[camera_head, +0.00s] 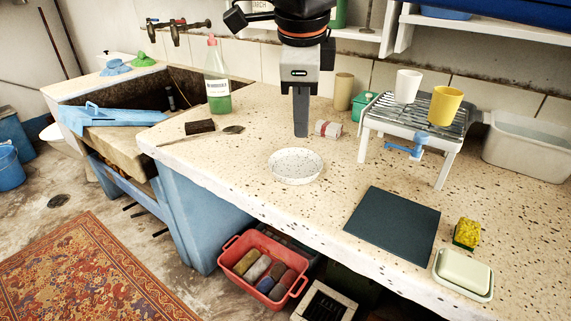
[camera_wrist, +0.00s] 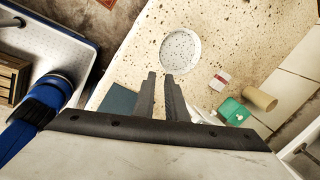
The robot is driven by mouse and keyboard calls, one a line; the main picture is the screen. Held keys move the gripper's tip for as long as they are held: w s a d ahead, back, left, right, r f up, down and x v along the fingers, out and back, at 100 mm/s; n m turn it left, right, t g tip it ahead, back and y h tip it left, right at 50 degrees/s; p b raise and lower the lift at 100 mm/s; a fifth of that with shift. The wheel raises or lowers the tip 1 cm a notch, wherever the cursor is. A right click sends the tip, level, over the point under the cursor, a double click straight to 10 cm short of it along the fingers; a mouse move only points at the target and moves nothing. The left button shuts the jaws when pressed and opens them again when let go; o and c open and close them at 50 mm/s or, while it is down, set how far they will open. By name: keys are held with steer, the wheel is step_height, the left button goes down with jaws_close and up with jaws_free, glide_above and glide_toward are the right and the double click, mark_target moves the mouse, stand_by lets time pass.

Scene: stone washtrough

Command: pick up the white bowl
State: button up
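The white bowl (camera_head: 295,166) is round, shallow and dark-speckled. It stands upright on the speckled stone counter (camera_head: 262,130), near the front edge. It also shows in the wrist view (camera_wrist: 180,51), beyond the fingertips. My gripper (camera_head: 301,134) points down above the counter, behind the bowl in the head view and apart from it. In the wrist view its two dark fingers (camera_wrist: 160,75) stand a little apart with nothing between them. The head view shows the fingers overlapping, so their gap is hidden there.
A red-and-white small block (camera_head: 328,129) lies right of the gripper. A white rack (camera_head: 420,118) carries a white cup (camera_head: 407,86) and a yellow cup (camera_head: 445,106). A dark mat (camera_head: 392,226) lies front right.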

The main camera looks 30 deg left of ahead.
steer(key=a, duration=0.2)
glide_toward(296, 188)
steer(key=shift+w+a+f, duration=0.15)
steer(key=shift+w+a, duration=0.05)
steer(key=shift+a, duration=0.2)
steer(key=shift+w+a+f, duration=0.15)
steer(key=shift+w+a, duration=0.1)
steer(key=shift+a, duration=0.15)
steer(key=f, duration=0.1)
steer(key=w+f, duration=0.1)
steer(key=f, duration=0.2)
steer(key=shift+w+d+f, duration=0.1)
steer(key=shift+w+d, duration=0.15)
steer(key=shift+d, duration=0.15)
steer(key=shift+w+a+f, duration=0.1)
steer(key=shift+w+f, duration=0.05)
steer(key=shift+f, duration=0.3)
jaws_close()
steer(key=shift+r, duration=0.15)
